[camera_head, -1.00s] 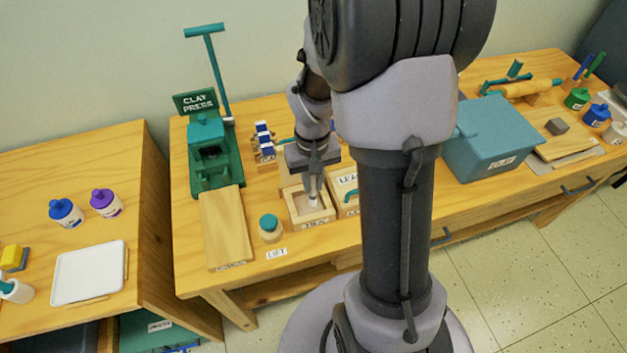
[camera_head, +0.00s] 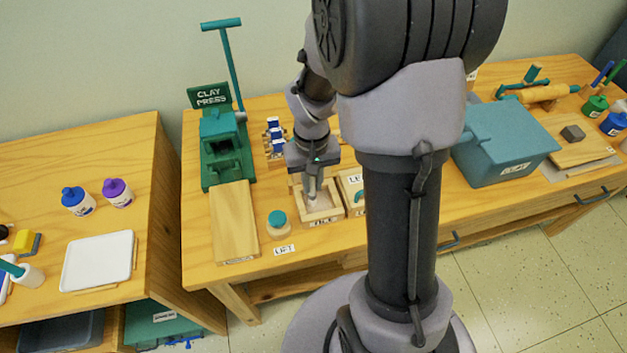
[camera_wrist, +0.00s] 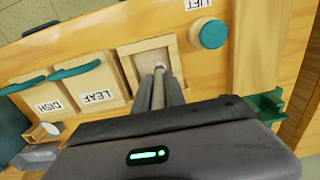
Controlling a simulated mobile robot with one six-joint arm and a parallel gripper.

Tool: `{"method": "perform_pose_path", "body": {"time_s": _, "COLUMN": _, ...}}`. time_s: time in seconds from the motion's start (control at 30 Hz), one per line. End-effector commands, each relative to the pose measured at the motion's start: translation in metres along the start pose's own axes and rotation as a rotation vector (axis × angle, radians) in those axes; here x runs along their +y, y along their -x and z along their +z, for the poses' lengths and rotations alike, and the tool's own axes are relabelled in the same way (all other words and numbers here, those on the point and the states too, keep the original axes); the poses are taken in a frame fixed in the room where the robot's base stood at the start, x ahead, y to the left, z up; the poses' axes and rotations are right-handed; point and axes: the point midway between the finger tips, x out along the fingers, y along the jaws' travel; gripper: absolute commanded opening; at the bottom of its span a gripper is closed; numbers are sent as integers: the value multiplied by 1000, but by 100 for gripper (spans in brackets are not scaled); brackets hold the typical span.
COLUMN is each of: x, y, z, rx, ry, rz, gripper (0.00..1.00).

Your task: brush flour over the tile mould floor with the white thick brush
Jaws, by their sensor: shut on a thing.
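The tile mould (camera_head: 340,207) is a square wooden frame on the workbench. Its pale floor shows in the wrist view, inside the mould's frame (camera_wrist: 124,68). My gripper (camera_head: 312,186) is above the mould, pointing down. It is shut on the white thick brush (camera_head: 312,200), whose pale tip reaches down into the mould. In the wrist view the brush's white end (camera_wrist: 160,66) shows just beyond the fingers, over the mould floor. I cannot tell whether the bristles touch the floor. Any flour on the floor is too small to make out.
A teal-lidded round jar (camera_head: 278,222) and a LIFT label (camera_head: 284,250) are left of the mould. LEAF (camera_wrist: 98,80) and DISH (camera_wrist: 40,92) boxes with teal handles stand alongside. A wooden board (camera_head: 234,220) lies before the green clay press (camera_head: 220,145).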

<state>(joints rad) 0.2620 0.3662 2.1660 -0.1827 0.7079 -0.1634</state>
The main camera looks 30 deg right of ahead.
Motion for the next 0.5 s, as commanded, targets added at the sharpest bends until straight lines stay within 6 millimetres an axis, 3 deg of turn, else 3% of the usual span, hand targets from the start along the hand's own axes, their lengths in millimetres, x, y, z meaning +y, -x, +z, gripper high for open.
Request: {"method": "perform_pose_path", "body": {"time_s": 0.5, "x": 16, "y": 0, "z": 0, "rx": -1, "ry": -1, "rz": 0, "gripper": 0}}
